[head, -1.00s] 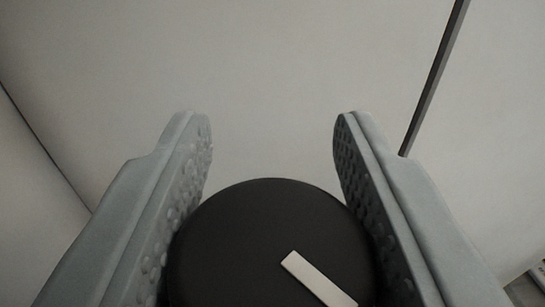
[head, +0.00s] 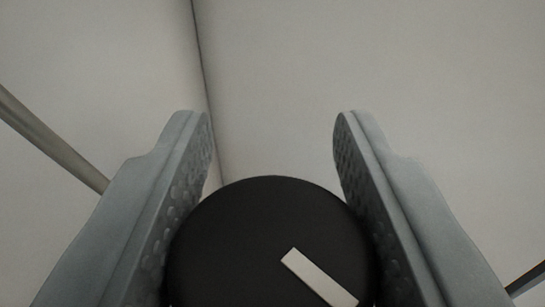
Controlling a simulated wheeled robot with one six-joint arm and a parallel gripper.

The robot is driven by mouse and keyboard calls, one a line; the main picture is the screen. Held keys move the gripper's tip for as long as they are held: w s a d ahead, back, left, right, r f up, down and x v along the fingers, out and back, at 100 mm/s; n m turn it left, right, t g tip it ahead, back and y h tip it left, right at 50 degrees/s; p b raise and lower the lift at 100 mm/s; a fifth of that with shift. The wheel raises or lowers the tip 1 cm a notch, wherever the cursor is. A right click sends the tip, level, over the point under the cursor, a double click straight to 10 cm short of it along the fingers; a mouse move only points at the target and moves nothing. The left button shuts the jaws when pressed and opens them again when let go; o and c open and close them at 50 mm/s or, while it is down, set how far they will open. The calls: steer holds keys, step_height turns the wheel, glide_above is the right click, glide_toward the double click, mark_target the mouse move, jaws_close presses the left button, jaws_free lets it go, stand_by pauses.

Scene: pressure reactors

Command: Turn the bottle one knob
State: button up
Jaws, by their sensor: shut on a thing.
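A round black knob (head: 235,240) with a white pointer bar (head: 318,275) fills the bottom middle of the head view. The bar slants from upper left to lower right. My gripper (head: 271,125) is shut on the knob, with one grey padded finger pressed on its left side and the other on its right. The fingertips reach past the top edge of the knob in the picture. The lower part of the knob is cut off by the frame. No bottle shows, and I see no label on the knob.
A plain pale panel (head: 400,70) lies behind the knob, with a dark seam (head: 203,60) running down it left of centre. A grey bar (head: 50,135) shows at the left edge, and a dark strip (head: 526,280) at the lower right.

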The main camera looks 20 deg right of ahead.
steer(key=shift+a+n+t+y, duration=0.2)
steer(key=shift+n+t+y, duration=0.3)
steer(key=shift+n+y, duration=1.4)
steer(key=shift+m+y, duration=0.4)
steer(key=o, duration=1)
steer(key=shift+c, duration=0.2)
steer(key=s+a, duration=0.1)
steer(key=s, duration=1.6)
steer(key=shift+a, duration=0.2)
steer(key=shift+s, duration=0.1)
